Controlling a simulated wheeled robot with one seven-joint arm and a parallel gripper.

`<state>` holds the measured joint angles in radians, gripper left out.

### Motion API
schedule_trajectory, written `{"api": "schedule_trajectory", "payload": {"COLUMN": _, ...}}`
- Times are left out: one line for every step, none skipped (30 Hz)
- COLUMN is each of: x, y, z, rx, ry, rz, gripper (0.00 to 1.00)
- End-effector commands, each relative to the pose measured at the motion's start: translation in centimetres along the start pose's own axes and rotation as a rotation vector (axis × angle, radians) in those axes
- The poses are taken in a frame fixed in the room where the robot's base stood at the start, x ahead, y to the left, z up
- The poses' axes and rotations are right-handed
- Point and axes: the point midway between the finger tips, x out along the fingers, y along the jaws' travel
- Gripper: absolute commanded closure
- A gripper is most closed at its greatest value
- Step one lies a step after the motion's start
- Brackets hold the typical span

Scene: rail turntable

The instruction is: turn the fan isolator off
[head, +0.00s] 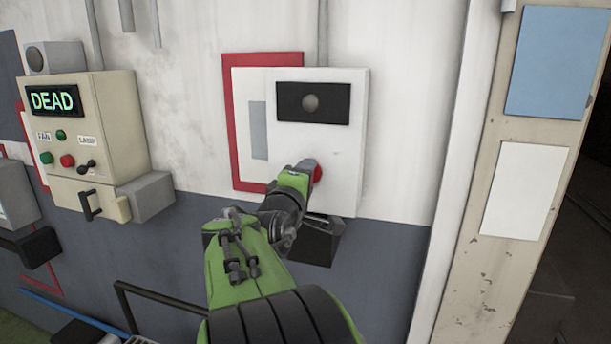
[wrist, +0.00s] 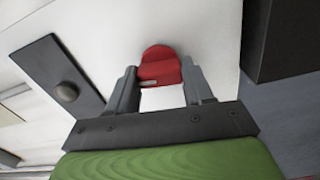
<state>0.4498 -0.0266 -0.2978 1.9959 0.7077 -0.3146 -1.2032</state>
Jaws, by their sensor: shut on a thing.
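A red handle (head: 318,174) sits on the lower front of a white wall box (head: 343,145), which I take to be the fan isolator. My gripper (head: 307,170) reaches up to it from below and hides most of it in the head view. In the wrist view the red handle (wrist: 160,70) lies between my two dark fingers, which are shut on it. A red rounded part shows just beyond the fingertips. I cannot read the handle's on or off position. A black plate (head: 290,101) with a grey round button is above the handle.
A beige control box (head: 120,130) at left has a screen reading DEAD, FAN and LAMP labels and coloured buttons. A red-bordered panel (head: 227,120) is behind the white box. A dark block (head: 318,246) is just below it. A post (head: 515,210) stands at right.

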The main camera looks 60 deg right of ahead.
Motion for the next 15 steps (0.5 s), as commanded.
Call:
{"api": "schedule_trajectory", "payload": {"x": 0.03, "y": 0.25, "z": 0.05, "rx": -0.024, "ry": -0.002, "rz": 0.003, "gripper": 0.79}}
{"api": "schedule_trajectory", "payload": {"x": 0.02, "y": 0.25, "z": 0.05, "rx": -0.038, "ry": -0.002, "rz": 0.003, "gripper": 0.79}}
{"api": "schedule_trajectory", "payload": {"x": 0.03, "y": 0.25, "z": 0.05, "rx": -0.055, "ry": -0.002, "rz": 0.004, "gripper": 0.79}}
{"api": "schedule_trajectory", "payload": {"x": 0.03, "y": 0.25, "z": 0.06, "rx": -0.066, "ry": -0.002, "rz": 0.004, "gripper": 0.79}}
{"api": "schedule_trajectory", "payload": {"x": 0.03, "y": 0.25, "z": 0.06, "rx": -0.078, "ry": -0.002, "rz": 0.004, "gripper": 0.79}}
{"api": "schedule_trajectory", "payload": {"x": 0.03, "y": 0.24, "z": 0.06, "rx": -0.089, "ry": -0.002, "rz": 0.004, "gripper": 0.79}}
{"api": "schedule_trajectory", "payload": {"x": 0.03, "y": 0.24, "z": 0.06, "rx": -0.097, "ry": -0.002, "rz": 0.004, "gripper": 0.79}}
{"api": "schedule_trajectory", "payload": {"x": 0.03, "y": 0.24, "z": 0.06, "rx": -0.104, "ry": -0.002, "rz": 0.004, "gripper": 0.79}}
{"api": "schedule_trajectory", "payload": {"x": 0.03, "y": 0.23, "z": 0.06, "rx": -0.113, "ry": -0.002, "rz": 0.004, "gripper": 0.79}}
{"api": "schedule_trajectory", "payload": {"x": 0.03, "y": 0.23, "z": 0.07, "rx": -0.118, "ry": -0.002, "rz": 0.004, "gripper": 0.79}}
{"api": "schedule_trajectory", "payload": {"x": 0.03, "y": 0.23, "z": 0.06, "rx": -0.122, "ry": -0.002, "rz": 0.004, "gripper": 0.79}}
{"api": "schedule_trajectory", "payload": {"x": 0.03, "y": 0.22, "z": 0.06, "rx": -0.126, "ry": -0.002, "rz": 0.004, "gripper": 0.79}}
{"api": "schedule_trajectory", "payload": {"x": 0.03, "y": 0.22, "z": 0.07, "rx": -0.128, "ry": -0.002, "rz": 0.005, "gripper": 0.79}}
{"api": "schedule_trajectory", "payload": {"x": 0.03, "y": 0.21, "z": 0.07, "rx": -0.130, "ry": -0.002, "rz": 0.005, "gripper": 0.79}}
{"api": "schedule_trajectory", "payload": {"x": 0.03, "y": 0.21, "z": 0.07, "rx": -0.132, "ry": -0.002, "rz": 0.005, "gripper": 0.79}}
